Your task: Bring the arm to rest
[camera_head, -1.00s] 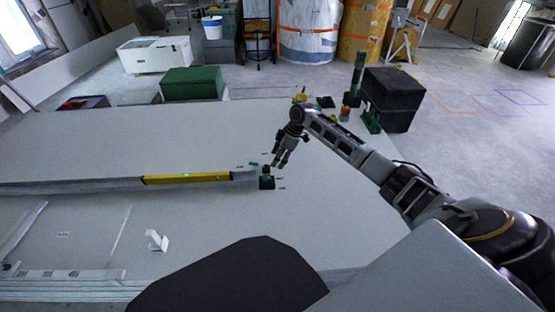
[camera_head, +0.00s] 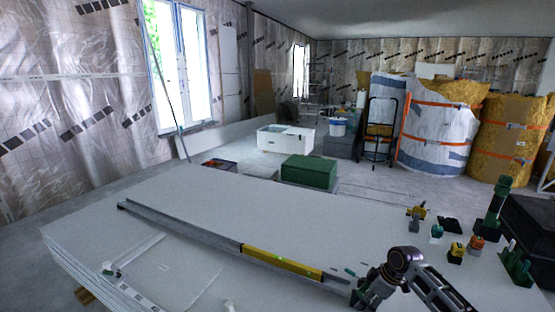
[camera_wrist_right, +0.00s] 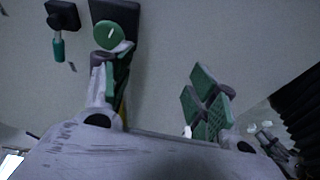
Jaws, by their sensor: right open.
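My right gripper (camera_head: 368,298) is low in the head view, beside the right end of a long grey rail (camera_head: 190,227) on the white panel stack (camera_head: 100,232). In the right wrist view the gripper (camera_wrist_right: 155,85) has its green-padded fingers spread apart, with nothing visible between them. A black piece with a round green top (camera_wrist_right: 110,36) shows by the left finger there; I cannot tell whether they touch. A yellow level (camera_head: 283,263) lies along the rail. My left gripper is in neither view.
Small tools and blocks (camera_head: 456,252) stand on the panels at the right, beside a black box (camera_head: 530,222). A green box (camera_head: 309,172) stands behind the stack. Wrapped insulation rolls (camera_head: 437,125) are farther back. The middle of the panel top is mostly clear.

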